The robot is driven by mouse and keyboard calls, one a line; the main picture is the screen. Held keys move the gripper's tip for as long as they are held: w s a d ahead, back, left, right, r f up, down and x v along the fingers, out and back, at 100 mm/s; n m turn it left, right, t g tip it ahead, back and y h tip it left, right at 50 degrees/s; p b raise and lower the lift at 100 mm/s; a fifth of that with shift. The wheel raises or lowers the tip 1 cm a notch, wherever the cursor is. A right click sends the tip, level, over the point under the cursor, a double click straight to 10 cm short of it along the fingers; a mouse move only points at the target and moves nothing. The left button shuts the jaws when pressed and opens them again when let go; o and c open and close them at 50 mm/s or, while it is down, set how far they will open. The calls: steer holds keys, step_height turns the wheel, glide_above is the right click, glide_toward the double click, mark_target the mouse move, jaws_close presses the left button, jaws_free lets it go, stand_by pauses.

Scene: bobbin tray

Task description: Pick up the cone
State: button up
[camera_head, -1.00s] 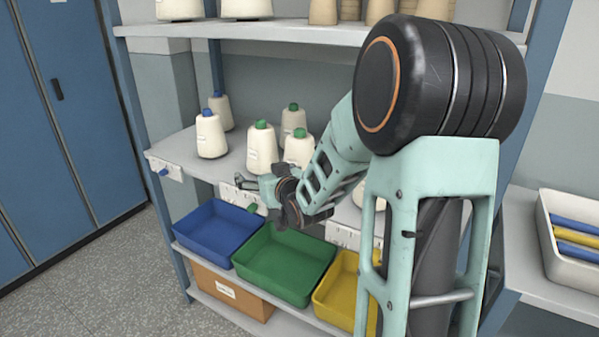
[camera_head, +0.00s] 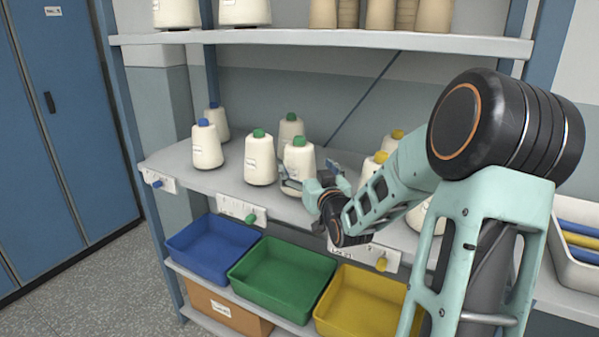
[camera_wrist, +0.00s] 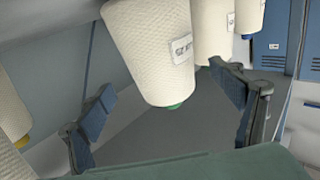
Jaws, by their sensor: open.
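Several cream yarn cones stand upright on the middle shelf (camera_head: 228,182). The nearest green-topped cone (camera_head: 299,158) is right by my gripper (camera_head: 308,178), which is low over the shelf at that cone's front right. In the wrist view a labelled green-tipped cone (camera_wrist: 150,50) appears inverted, between and beyond the two spread fingers (camera_wrist: 160,82). My gripper is open and empty. Two more green-topped cones stand close by, one to the left (camera_head: 260,162) and one behind (camera_head: 290,130). Part of the nearest cone's base is hidden by my gripper.
Blue-topped cones (camera_head: 207,148) stand at the shelf's left and yellow-topped cones (camera_head: 374,167) at the right, partly behind my arm. Blue (camera_head: 171,247), green (camera_head: 234,274) and yellow (camera_head: 322,310) trays sit below. An upper shelf (camera_head: 300,38) hangs above.

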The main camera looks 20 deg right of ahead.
steer(key=shift+w+d+f, duration=0.1)
steer(key=shift+w+d, duration=0.05)
steer(key=shift+w, duration=2.65)
steer(key=c, duration=1.4)
steer(key=shift+c, duration=0.7)
